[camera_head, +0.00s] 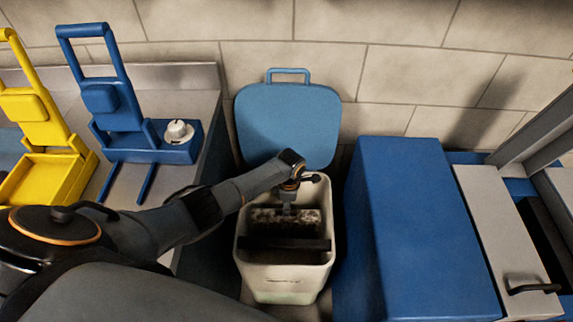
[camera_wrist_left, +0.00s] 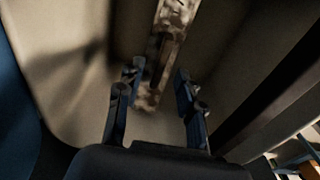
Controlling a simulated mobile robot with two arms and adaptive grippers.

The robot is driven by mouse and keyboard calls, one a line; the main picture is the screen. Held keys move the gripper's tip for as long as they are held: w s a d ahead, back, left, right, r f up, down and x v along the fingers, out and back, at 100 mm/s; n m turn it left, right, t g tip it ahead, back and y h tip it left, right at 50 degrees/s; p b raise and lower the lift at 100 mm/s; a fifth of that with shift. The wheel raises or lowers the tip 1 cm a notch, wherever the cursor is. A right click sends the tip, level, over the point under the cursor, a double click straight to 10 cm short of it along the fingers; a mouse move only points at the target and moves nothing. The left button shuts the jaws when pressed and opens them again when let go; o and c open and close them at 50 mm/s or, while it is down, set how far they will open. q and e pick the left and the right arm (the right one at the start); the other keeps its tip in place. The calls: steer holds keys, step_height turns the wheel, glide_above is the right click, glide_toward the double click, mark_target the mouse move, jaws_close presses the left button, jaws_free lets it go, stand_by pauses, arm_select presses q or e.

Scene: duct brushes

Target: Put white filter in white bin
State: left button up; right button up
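The white bin (camera_head: 283,272) stands upright with its blue lid (camera_head: 288,120) raised behind it. A dirty, mottled pale-and-brown filter (camera_head: 296,219) is inside the bin, beside dark bars. My left arm reaches over the bin from the left, with its gripper (camera_head: 288,197) pointing down into the opening; the fingertips are hard to make out there. In the left wrist view my left gripper (camera_wrist_left: 158,88) has its fingers spread, with the mottled filter (camera_wrist_left: 167,45) beyond and between them, apparently ungripped. My right gripper is out of view.
A large blue box (camera_head: 415,230) stands close to the bin's right. A grey cabinet top with a black handle (camera_head: 533,288) is farther right. On the left counter stand a blue holder (camera_head: 125,125) with a white knob (camera_head: 178,131) and a yellow holder (camera_head: 45,178).

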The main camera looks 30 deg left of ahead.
arm_select(q)
step_height(320, 180, up, 33)
steer(key=p, duration=2.3)
steer(key=shift+r, duration=0.15)
